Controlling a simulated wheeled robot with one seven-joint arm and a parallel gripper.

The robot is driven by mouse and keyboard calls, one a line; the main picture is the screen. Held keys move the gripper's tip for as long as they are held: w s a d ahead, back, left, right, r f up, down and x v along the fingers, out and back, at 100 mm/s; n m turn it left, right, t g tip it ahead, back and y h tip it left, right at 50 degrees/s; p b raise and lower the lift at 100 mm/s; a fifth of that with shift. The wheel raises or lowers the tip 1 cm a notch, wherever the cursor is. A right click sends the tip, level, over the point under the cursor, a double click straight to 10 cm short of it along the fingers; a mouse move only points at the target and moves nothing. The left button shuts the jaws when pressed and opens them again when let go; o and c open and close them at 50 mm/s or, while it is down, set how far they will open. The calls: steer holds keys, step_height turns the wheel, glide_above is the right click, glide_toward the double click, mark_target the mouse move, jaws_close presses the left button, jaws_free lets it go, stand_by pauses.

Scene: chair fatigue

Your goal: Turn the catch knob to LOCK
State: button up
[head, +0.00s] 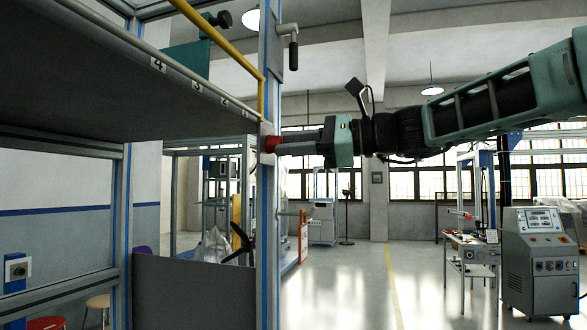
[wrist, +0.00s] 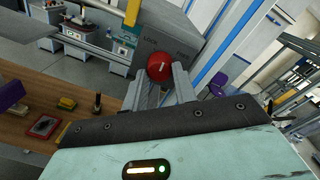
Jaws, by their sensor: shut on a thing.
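The catch knob (wrist: 159,67) is a round red knob on a grey housing (wrist: 165,38) in the wrist view. A small pale mark shows on its face; I cannot tell which label it points to. Faint lettering on the housing reads LOCK on the left and what looks like FREE on the right. My gripper (wrist: 160,88) is shut on the knob, one grey finger on each side. In the head view the red knob (head: 271,144) sits on the blue-striped upright post (head: 266,200), and my gripper (head: 284,147) reaches it from the right. The fingertips' contact is small there.
A grey shelf (head: 100,75) with numbered front edge and a yellow rail (head: 225,47) lie left of the post. A black-handled lever (head: 292,50) sticks out above my gripper. A wooden bench (wrist: 60,140) shows in the wrist view.

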steer(key=shift+n+t+b, duration=0.4)
steer(key=shift+n+b, duration=3.5)
steer(key=shift+b, duration=0.2)
steer(key=o, duration=1)
steer(key=b+v, duration=0.1)
steer(key=v, duration=0.4)
steer(key=b+v, duration=0.1)
steer(key=v, duration=0.5)
steer(key=b+v, duration=0.1)
steer(key=v, duration=0.5)
steer(key=shift+s+d+r+b, duration=0.15)
steer(key=shift+s+r+b, duration=0.05)
steer(key=shift+r+b, duration=0.2)
